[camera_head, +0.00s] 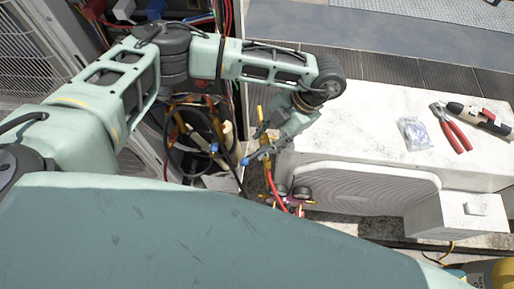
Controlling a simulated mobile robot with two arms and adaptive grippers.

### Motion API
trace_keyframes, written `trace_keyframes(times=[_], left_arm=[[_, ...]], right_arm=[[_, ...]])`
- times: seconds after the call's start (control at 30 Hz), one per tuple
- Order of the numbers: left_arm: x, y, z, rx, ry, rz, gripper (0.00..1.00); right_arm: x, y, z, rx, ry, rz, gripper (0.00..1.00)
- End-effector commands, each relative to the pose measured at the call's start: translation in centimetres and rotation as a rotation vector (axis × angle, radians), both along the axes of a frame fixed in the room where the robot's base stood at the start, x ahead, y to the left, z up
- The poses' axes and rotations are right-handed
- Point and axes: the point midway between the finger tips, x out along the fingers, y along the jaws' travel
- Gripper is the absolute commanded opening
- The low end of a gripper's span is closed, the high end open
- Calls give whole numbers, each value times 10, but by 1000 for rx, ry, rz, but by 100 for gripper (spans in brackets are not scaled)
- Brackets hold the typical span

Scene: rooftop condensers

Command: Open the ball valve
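My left gripper (266,151) reaches down and left from its wrist, beside the left end of the white condenser unit. Its fingertips are close to a small blue piece (246,161), which may be the ball valve's handle; I cannot tell whether they touch it. A yellow hose or fitting (260,116) stands just left of the gripper, and a red hose (272,183) runs down below it to a manifold with two dark round gauges (300,192). The valve body is not clear, being small and partly behind the gripper. My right gripper is out of view.
The white condenser (350,135) fills the right side. Coiled dark hoses (190,150) hang at the left, by an open cabinet with wires.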

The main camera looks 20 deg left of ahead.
Motion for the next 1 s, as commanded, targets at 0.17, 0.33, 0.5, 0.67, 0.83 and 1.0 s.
trace_keyframes(times=[0.17,0.33,0.5,0.67,0.83,1.0], left_arm=[[8,-11,24,-1,-2,0,34],[10,-15,32,1,1,0,34],[10,-15,33,1,1,0,34],[7,-19,31,-15,8,-2,26],[-38,-86,11,-287,119,-14,11],[-126,-232,46,-910,342,82,0]], right_arm=[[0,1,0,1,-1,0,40],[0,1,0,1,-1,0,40],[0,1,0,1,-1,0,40],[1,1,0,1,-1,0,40],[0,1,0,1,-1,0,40],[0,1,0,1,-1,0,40]])
